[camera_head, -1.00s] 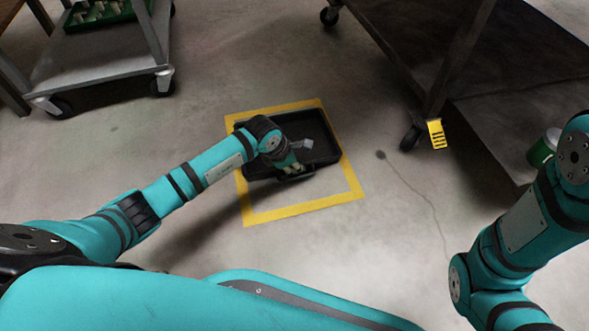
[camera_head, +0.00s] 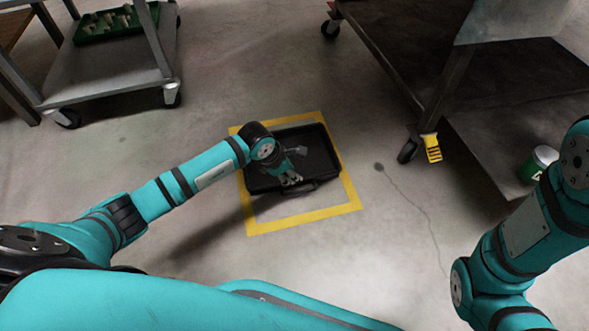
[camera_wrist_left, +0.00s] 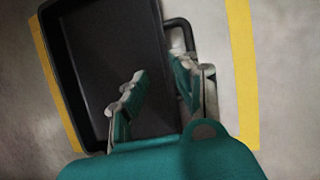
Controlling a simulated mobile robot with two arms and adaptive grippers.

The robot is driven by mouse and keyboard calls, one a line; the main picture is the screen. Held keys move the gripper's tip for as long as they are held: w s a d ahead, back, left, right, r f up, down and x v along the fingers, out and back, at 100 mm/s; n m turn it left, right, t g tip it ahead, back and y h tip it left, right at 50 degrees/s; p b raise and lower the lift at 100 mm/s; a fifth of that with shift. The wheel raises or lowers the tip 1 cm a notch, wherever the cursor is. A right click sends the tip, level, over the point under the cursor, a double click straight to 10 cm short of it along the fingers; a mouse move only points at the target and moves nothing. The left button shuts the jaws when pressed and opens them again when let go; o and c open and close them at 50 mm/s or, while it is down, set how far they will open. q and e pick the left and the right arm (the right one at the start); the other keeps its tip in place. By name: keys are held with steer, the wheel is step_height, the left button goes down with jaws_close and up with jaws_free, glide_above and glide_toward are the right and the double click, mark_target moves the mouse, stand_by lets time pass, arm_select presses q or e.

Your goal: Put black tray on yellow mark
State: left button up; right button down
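The black tray (camera_head: 318,155) lies inside the yellow square mark (camera_head: 305,218) on the floor, toward its far side. A bare strip of floor shows between the tray and the mark's near edge. My left gripper (camera_head: 292,180) is at the tray's handle side. Its fingers (camera_wrist_left: 160,90) are apart, one over the tray's inside and one by the handle; no grip shows. My right gripper is out of view.
A grey cart (camera_head: 110,75) with a green tray (camera_head: 115,25) stands at the upper left. A dark metal stand (camera_head: 500,105) on casters is at the right, with a green can (camera_head: 538,163) at its edge. Floor around the mark is clear.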

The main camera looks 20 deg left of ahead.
arm_select(q)
steer(key=p+v, duration=0.4)
steer(key=v, duration=0.3)
stand_by(0.4)
